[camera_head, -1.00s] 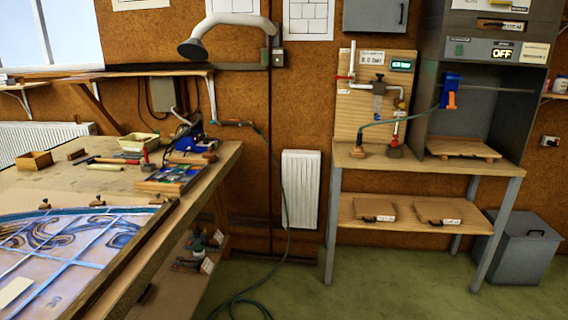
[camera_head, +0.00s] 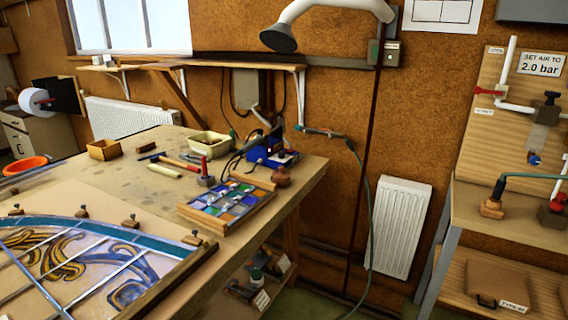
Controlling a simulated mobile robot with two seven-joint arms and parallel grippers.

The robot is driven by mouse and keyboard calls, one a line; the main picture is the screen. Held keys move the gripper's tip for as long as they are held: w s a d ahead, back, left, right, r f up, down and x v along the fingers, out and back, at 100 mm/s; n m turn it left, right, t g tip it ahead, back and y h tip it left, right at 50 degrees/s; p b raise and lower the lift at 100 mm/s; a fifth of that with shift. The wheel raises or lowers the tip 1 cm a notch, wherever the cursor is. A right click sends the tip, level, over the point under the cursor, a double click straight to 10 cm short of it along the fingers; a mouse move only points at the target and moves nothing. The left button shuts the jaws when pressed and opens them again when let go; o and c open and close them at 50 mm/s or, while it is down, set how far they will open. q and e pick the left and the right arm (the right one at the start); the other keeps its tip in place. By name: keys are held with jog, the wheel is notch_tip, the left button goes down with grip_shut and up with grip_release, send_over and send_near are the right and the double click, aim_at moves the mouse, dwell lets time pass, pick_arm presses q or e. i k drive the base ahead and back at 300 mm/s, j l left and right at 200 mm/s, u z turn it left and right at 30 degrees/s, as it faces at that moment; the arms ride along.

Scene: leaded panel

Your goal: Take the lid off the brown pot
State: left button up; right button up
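Neither of my grippers shows in the head view.
A cream bin (camera_head: 210,145), wooden box (camera_head: 104,150) and orange bowl (camera_head: 24,166) are on the bench. The leaded panel (camera_head: 90,268) fills the front left. Green floor shows right of the bench.

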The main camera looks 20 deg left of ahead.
aim_at(279, 173)
jog(key=i+l+u, duration=0.15)
jog(key=i+u, duration=0.3)
jog(key=i+l+u, duration=0.4)
jog(key=i, duration=0.15)
jog(key=i+l+u, duration=0.25)
jog(key=u, duration=0.15)
jog(key=i+l+u, duration=0.25)
jog(key=u, duration=0.15)
jog(key=i+l+u, duration=0.2)
jog(key=l+u, duration=0.2)
jog(key=i+l+u, duration=0.1)
jog(key=l+u, duration=0.25)
jog(key=l, duration=0.15)
